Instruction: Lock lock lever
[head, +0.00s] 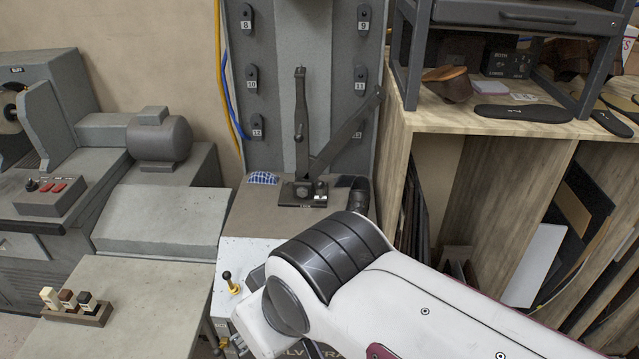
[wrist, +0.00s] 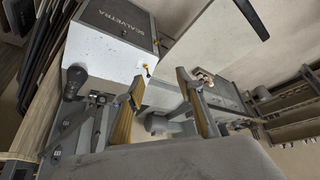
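In the head view a long dark lever (head: 348,130) slants up to the right from a dark bracket (head: 303,193) on the grey stitcher, beside an upright dark post (head: 301,115). No label shows which one is the lock lever. My gripper (wrist: 160,80) is open and empty in the wrist view, its yellow-padded fingers apart, with the yellow-knobbed lever seen beyond the gap.
A wooden shelf unit (head: 500,122) with soles stands close on the right. A grey grinding machine (head: 160,140) is at left, and a small block holder (head: 76,312) sits on the grey bench (head: 130,320). A blue patterned item (head: 263,178) lies beside the bracket.

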